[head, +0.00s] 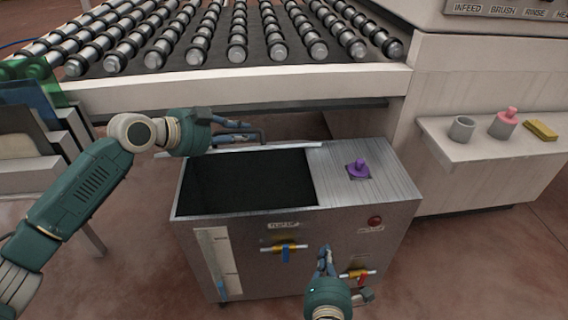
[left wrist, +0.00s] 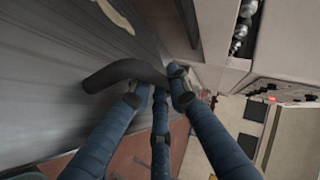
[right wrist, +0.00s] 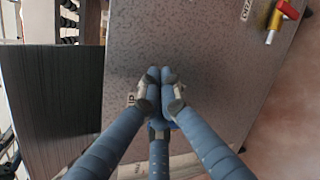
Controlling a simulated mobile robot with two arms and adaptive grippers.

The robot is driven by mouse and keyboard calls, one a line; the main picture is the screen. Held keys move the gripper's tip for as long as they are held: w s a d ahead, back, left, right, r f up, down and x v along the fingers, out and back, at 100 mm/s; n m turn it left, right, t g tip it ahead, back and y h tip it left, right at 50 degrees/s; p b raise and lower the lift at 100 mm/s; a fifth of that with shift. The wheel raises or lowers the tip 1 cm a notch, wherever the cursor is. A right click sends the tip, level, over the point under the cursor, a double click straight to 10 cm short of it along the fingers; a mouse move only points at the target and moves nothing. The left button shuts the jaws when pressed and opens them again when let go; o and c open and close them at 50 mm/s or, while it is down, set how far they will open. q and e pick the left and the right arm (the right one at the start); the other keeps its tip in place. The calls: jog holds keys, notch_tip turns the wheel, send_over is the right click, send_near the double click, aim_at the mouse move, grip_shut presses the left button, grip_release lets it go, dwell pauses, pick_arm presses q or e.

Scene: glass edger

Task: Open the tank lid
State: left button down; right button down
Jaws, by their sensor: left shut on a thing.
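The metal tank (head: 370,205) stands below the roller conveyor, its top opening (head: 250,180) uncovered and dark inside. The lid (head: 265,148) shows almost edge-on as a pale strip along the opening's back edge, so it looks raised steeply. In the left wrist view its grey face (left wrist: 45,75) fills the left side. My left gripper (head: 245,129) is shut on the dark bent lid handle (left wrist: 120,74), behind the opening. My right gripper (head: 325,255) is in front of the tank's front panel, fingers together and empty. In the right wrist view its fingertips (right wrist: 159,82) show against the speckled panel.
The conveyor's front beam (head: 240,90) runs close above and behind the lid. A purple knob (head: 358,169) sits on the tank top. A shelf (head: 490,145) at right holds small items.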

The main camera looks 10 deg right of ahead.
jog(key=a+r+n+t+y, duration=0.2)
jog(key=a+r+n+t, duration=0.1)
jog(key=a+r+n, duration=0.4)
jog(key=a+r+n+t+y, duration=0.1)
jog(key=a+r+n+t, duration=0.15)
jog(key=r+n, duration=0.45)
jog(key=w+r+m, duration=0.2)
jog(key=w+r, duration=0.4)
jog(key=w, duration=0.6)
jog(key=shift+w+r+t, duration=0.3)
jog(key=shift+r+t, duration=0.05)
jog(key=shift+r, duration=0.05)
jog(key=shift+d, duration=0.1)
